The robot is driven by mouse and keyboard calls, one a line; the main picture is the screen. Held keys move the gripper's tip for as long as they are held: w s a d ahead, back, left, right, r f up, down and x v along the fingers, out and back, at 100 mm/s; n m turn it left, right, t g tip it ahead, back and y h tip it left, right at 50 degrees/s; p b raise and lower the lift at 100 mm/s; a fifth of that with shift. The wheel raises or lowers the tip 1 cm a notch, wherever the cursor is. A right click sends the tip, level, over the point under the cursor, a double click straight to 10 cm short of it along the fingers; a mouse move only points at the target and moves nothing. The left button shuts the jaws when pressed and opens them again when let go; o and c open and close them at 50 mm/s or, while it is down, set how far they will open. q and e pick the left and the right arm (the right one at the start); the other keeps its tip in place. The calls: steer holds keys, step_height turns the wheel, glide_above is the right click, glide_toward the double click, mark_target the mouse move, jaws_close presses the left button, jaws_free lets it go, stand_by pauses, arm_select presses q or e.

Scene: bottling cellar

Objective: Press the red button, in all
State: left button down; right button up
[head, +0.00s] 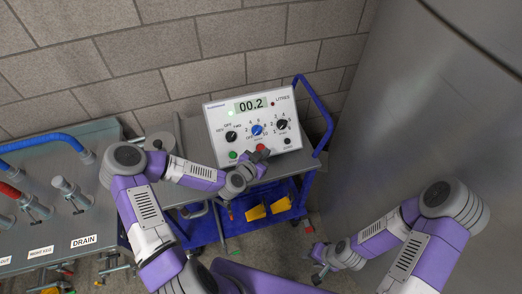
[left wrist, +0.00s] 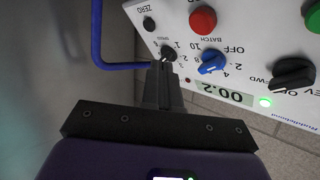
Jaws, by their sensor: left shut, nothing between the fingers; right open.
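The red button (head: 260,147) is at the lower middle of the white control panel (head: 217,117), and it also shows uncovered in the left wrist view (left wrist: 203,20). My left gripper (head: 265,154) is shut and empty, close in front of the panel's lower edge, just below the red button. In the left wrist view its fingertips (left wrist: 166,64) appear over the panel near the black speed knob (left wrist: 168,52), to one side of the red button. I cannot tell whether they touch the panel. The display (head: 251,105) reads 00.2. My right gripper (head: 319,275) is open, low at the right, far from the panel.
A green button (head: 233,155), a blue knob (head: 257,130) and black knobs surround the red button. The panel stands on a blue trolley (head: 317,115). A bench with pipes labelled DRAIN (head: 84,241) is left; a large metal tank (head: 420,110) is right.

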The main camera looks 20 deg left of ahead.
mark_target(264, 146)
arm_select(q)
steer(key=shift+w+a+f+b, duration=0.55)
steer(key=shift+w+f+b, duration=0.2)
steer(key=shift+w+f, duration=0.15)
steer(key=shift+w+a+f+b, duration=0.55)
steer(key=shift+w+f+b, duration=0.2)
steer(key=shift+f, duration=0.1)
steer(key=shift+f, duration=0.1)
stand_by(0.7)
steer(key=shift+w+a+f+b, duration=0.15)
steer(key=shift+w+f+b, duration=0.1)
steer(key=shift+b, duration=0.2)
steer(key=shift+w+a+f+b, duration=0.25)
steer(key=shift+w+f+b, duration=0.05)
steer(key=shift+b, duration=0.2)
stand_by(0.6)
stand_by(0.3)
steer(key=shift+s+d+r+p, duration=0.4)
steer(key=shift+s+r+p, duration=0.05)
steer(key=shift+s+r, duration=0.15)
steer(key=shift+s+d+r+p, duration=0.55)
steer(key=shift+s+r+p, duration=0.05)
steer(key=shift+s+r, duration=0.25)
steer(key=shift+s+d+r+p, duration=0.55)
steer(key=shift+s+r, duration=0.15)
steer(key=shift+r, duration=0.15)
